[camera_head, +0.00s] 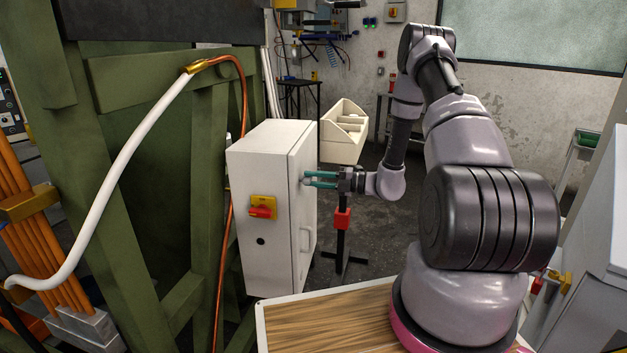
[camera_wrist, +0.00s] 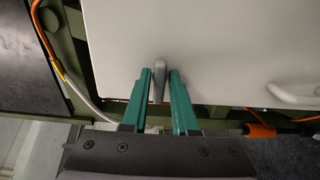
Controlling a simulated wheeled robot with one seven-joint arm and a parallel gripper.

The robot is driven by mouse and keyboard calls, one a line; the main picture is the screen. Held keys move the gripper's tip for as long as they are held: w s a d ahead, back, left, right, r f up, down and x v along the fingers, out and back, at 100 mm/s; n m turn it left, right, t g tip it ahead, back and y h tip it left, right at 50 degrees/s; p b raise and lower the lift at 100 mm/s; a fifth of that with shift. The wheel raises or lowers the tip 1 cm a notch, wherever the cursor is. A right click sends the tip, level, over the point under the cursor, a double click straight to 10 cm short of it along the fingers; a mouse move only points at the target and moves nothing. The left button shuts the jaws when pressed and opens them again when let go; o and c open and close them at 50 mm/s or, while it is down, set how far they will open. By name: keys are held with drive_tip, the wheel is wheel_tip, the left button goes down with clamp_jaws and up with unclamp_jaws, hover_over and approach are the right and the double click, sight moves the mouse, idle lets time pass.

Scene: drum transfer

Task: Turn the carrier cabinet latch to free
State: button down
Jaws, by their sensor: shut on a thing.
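The carrier cabinet (camera_head: 268,205) is a pale grey box standing left of centre in the head view, with its door on the right-hand side. The cabinet latch (camera_wrist: 158,82) is a small grey lever near the door's edge in the wrist view. My gripper (camera_head: 309,180) reaches the door from the right with its teal fingers. In the wrist view my gripper (camera_wrist: 159,84) has one finger on each side of the latch and is shut on it. The lever lies roughly in line with the fingers. The door looks closed. In the head view the fingers mostly hide the latch.
A red and yellow rotary switch (camera_head: 262,208) sits on the cabinet's front. A bar handle (camera_wrist: 292,94) stands out from the door. A green steel frame (camera_head: 160,170) and a white hose (camera_head: 125,165) are left of the cabinet. A red-and-black stand (camera_head: 342,222) is below my gripper.

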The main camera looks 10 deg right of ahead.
idle(0.4)
drive_tip(key=c, duration=0.8)
unclamp_jaws()
drive_tip(key=shift+c, duration=0.2)
drive_tip(key=shift+d, duration=0.1)
drive_tip(key=v, duration=1)
drive_tip(key=shift+d, duration=0.35)
drive_tip(key=shift+s, duration=0.15)
